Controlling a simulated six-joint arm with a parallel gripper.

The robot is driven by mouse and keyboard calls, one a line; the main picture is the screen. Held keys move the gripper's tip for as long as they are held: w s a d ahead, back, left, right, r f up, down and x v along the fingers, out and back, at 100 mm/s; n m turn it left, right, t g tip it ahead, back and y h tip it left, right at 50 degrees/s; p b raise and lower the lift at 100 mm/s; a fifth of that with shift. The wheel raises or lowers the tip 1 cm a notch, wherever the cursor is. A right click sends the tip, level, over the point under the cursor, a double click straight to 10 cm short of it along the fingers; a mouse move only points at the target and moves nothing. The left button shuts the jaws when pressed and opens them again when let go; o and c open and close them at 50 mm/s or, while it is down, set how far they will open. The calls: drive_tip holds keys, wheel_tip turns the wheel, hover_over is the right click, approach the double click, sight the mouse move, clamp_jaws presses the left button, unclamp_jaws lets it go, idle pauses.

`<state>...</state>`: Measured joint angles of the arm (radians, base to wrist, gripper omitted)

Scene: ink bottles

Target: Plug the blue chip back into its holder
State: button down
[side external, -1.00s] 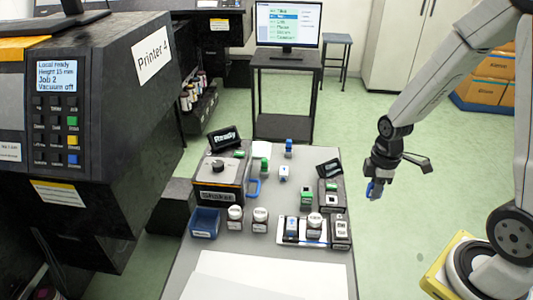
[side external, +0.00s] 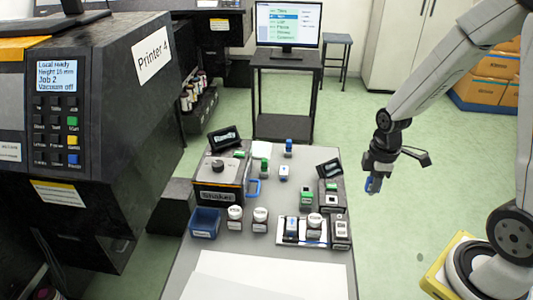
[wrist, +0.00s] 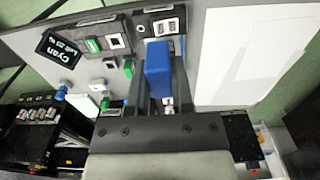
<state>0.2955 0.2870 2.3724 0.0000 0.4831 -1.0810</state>
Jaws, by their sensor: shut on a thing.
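My gripper (side external: 373,184) is shut on the blue chip and holds it in the air to the right of the table. In the wrist view the blue chip (wrist: 158,66) stands between the two fingers. I cannot tell which holder belongs to the blue chip.
Capped ink bottles (side external: 235,213), a blue bin (side external: 205,222) and the shaker (side external: 217,185) stand on the table (side external: 260,240). A small display (side external: 329,168) is tilted behind the holders. White sheets (side external: 265,278) cover the front. The air around my gripper is free.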

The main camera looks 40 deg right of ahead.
drive_tip(key=w+f, duration=0.5)
drive_tip(key=w, duration=0.6)
drive_tip(key=w+f, duration=0.5)
drive_tip(key=w, duration=0.6)
drive_tip(key=shift+d+f, duration=0.15)
drive_tip(key=shift+d, duration=0.2)
drive_tip(key=shift+f, duration=0.2)
drive_tip(key=shift+f, duration=2.4)
drive_tip(key=shift+f, duration=0.75)
idle(0.3)
unclamp_jaws()
idle(0.6)
